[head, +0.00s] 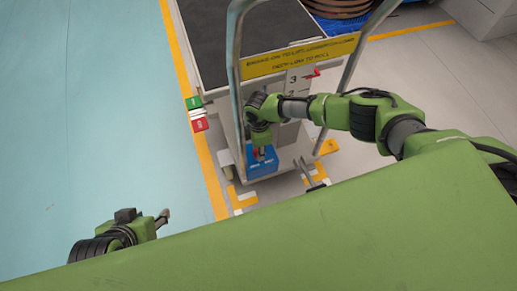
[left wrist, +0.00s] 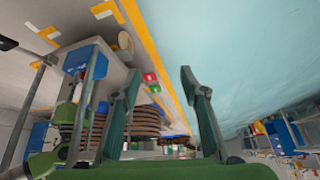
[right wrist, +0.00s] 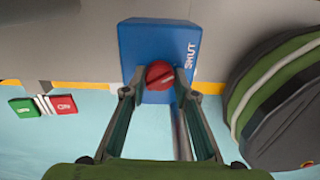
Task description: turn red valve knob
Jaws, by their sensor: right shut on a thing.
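The red valve knob (right wrist: 159,75) is round with a raised bar and sits on a blue box (right wrist: 143,42) marked "SHUT". The knob also shows small in the head view (head: 259,153), on the blue box low on the cart. My right gripper (right wrist: 156,90) is shut on the knob, with one finger on each side of it. In the head view the right arm reaches down to the knob from the right. My left gripper (left wrist: 160,74) is open and empty, away from the cart; it shows at the lower left of the head view (head: 163,218).
The cart has a dark top (head: 240,35), grey tube rails (head: 233,50) and a yellow sign (head: 300,55). A green tag (head: 193,103) and a red tag (head: 200,125) are at its left side. The pale blue floor (head: 90,110) at left is clear.

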